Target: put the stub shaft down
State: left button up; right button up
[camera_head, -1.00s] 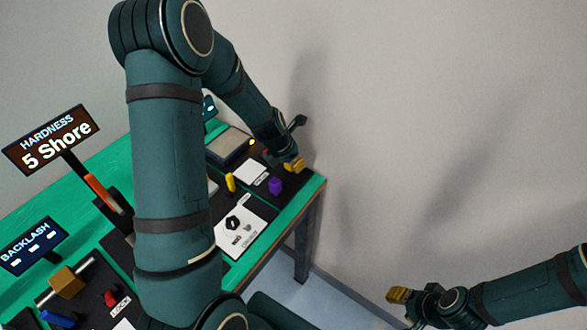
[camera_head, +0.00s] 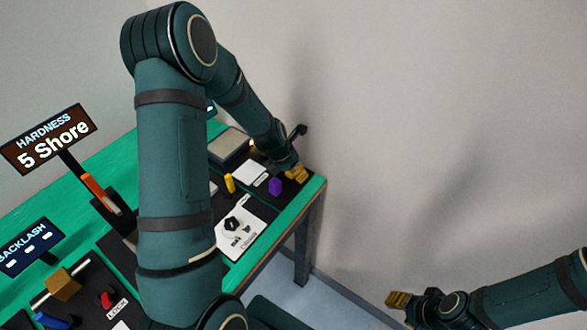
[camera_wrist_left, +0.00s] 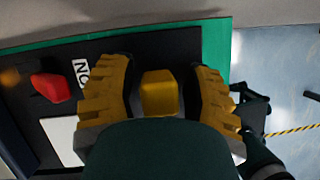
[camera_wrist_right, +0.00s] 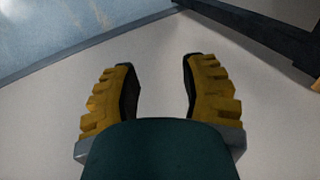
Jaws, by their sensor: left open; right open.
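A yellow block-like piece (camera_wrist_left: 159,93), which I take to be the stub shaft, sits between the fingers of my left gripper (camera_wrist_left: 160,72) in the left wrist view. The fingers are open, with a dark gap on each side of the piece. In the head view my left gripper (camera_head: 297,173) is low at the right end of the bench; the piece cannot be told apart from the yellow fingers there. My right gripper (camera_head: 398,299) is open and empty, away from the bench; its spread fingers show in the right wrist view (camera_wrist_right: 158,70).
The green bench (camera_head: 312,190) carries a purple block (camera_head: 275,186), a yellow upright piece (camera_head: 229,183), a white panel with a black knob (camera_head: 232,224) and a hardness sign (camera_head: 48,140). A red piece (camera_wrist_left: 50,87) lies left of my left gripper. Wall is behind.

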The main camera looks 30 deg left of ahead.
pick_arm(q)
jog(key=shift+r, duration=0.45)
jog(key=p+v, duration=0.3)
jog(key=v, duration=0.8)
jog(key=d+f+m, duration=0.2)
jog(key=s+d+f+m, duration=0.1)
jog(key=d+f+m, duration=0.1)
jog(key=m, duration=0.1)
jog(key=s+d+f+m+g, duration=0.1)
jog(key=d+f+m, duration=0.1)
jog(key=m, duration=0.1)
jog(key=shift+d, duration=0.1)
jog(key=d+f+m, duration=0.1)
jog(key=m, duration=0.1)
jog(key=s+d+f+m, duration=0.1)
jog(key=d+m, duration=0.1)
jog(key=s+d+f+m, duration=0.1)
jog(key=d+f+m, duration=0.1)
jog(key=shift+s+h, duration=0.1)
jog(key=shift+h, duration=0.3)
jog(key=s+d+f+m+h, duration=0.1)
jog(key=s+d+f+m, duration=0.2)
jog(key=d+m, duration=0.3)
jog(key=s+d+f+m+g, duration=0.1)
jog(key=s+d+f+m, duration=0.2)
jog(key=m, duration=0.7)
jog(key=s+d, duration=0.2)
jog(key=shift+s+d+h, duration=0.25)
jog(key=shift+d+h, duration=0.15)
jog(key=shift+s, duration=0.1)
